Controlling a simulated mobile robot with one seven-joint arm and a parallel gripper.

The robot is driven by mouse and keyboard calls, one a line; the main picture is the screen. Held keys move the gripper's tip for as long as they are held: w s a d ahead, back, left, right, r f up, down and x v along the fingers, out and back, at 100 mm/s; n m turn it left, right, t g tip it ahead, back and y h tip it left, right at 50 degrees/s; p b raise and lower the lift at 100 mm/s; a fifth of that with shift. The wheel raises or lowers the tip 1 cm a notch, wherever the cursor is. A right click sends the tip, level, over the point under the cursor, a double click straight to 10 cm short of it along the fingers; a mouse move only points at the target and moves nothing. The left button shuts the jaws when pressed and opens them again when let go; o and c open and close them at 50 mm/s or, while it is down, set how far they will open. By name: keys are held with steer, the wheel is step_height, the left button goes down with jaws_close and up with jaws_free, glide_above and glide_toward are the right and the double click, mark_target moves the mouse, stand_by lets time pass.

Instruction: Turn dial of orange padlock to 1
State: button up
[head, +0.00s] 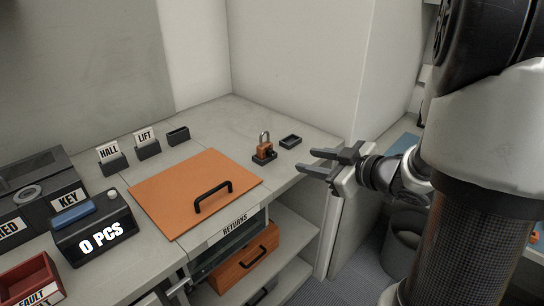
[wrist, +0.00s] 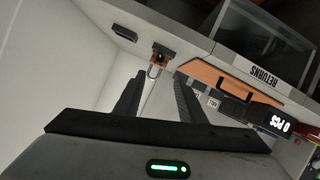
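The orange padlock (head: 264,149) stands upright in a small dark holder on the grey counter, near its right end. Its shackle points up. It also shows in the wrist view (wrist: 158,58), upside down, ahead of and between my fingers. The dial's number is too small to read in either view. My gripper (head: 332,161) is open and empty, to the right of the padlock, beyond the counter's right edge. In the wrist view my two fingers (wrist: 158,98) are spread apart and touch nothing.
An orange board (head: 165,190) with a black handle lies left of the padlock. A small black tray (head: 290,142) sits close to its right. Label stands HALL (head: 112,162) and LIFT (head: 147,146) are farther left. A wall rises behind the counter.

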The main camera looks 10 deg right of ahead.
mark_target(272, 153)
steer(key=b+x, duration=0.2)
steer(key=x, duration=1.2)
steer(key=shift+w+a+b, duration=0.1)
steer(key=shift+w+b, duration=0.05)
steer(key=shift+b, duration=0.2)
jaws_close()
steer(key=shift+f+n+b, duration=0.3)
steer(key=shift+f+b, duration=0.05)
steer(key=shift+b, duration=0.7)
steer(key=shift+r+t, duration=0.25)
steer(key=shift+t, duration=0.05)
